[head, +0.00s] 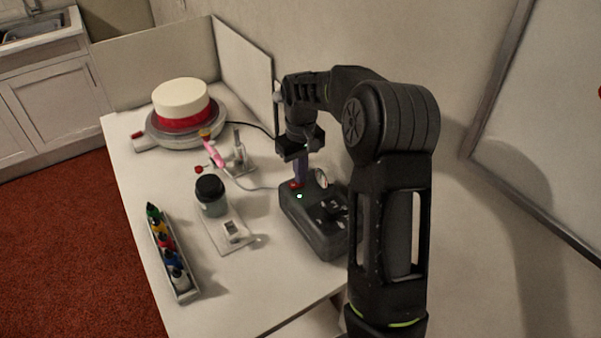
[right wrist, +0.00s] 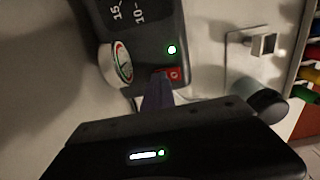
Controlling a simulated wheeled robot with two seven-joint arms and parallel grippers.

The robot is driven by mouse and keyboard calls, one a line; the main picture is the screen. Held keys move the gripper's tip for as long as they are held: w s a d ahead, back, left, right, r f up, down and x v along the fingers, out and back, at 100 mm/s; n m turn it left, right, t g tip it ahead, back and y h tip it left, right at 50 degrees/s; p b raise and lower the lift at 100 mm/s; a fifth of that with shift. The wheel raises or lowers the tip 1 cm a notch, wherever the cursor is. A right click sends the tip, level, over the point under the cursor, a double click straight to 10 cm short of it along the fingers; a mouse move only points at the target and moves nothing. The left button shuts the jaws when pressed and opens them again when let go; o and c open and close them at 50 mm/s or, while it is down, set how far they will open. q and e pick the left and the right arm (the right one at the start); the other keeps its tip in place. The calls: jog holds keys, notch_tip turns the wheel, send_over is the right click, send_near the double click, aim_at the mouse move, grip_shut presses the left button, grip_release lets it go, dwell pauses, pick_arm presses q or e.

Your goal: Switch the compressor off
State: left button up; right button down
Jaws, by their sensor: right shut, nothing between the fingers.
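The compressor (head: 318,232) is a dark box on the white table, with a round gauge (head: 321,179) on its far edge. Its green light (head: 299,196) is lit; the light also shows in the right wrist view (right wrist: 171,49). A red switch (right wrist: 175,73) sits beside the light, partly hidden by my fingers. My right gripper (head: 299,183) is shut and empty, pointing down with its purple fingertips at the red switch. In the right wrist view the fingertips (right wrist: 158,85) overlap the switch's edge; I cannot tell whether they touch it. My left gripper is not in view.
A turntable (head: 154,128) with a white, red-banded cake (head: 181,101) stands at the back left. A pink airbrush (head: 214,153) rests on a holder, near a dark-lidded jar (head: 210,190). A tray of colour bottles (head: 185,291) lies at the front left. A wall is behind the compressor.

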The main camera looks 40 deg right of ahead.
aim_at(295, 184)
jog(key=shift+s+a+f, duration=0.1)
jog(key=shift+a+f, duration=0.05)
jog(key=shift+a, duration=0.05)
jog(key=shift+a, duration=0.65)
jog(key=shift+d+r, duration=0.1)
jog(key=shift+r, duration=0.1)
jog(key=shift+w+r, duration=0.2)
jog(key=shift+r, duration=0.25)
notch_tip(295, 184, up, 7)
jog(key=shift+b, duration=0.35)
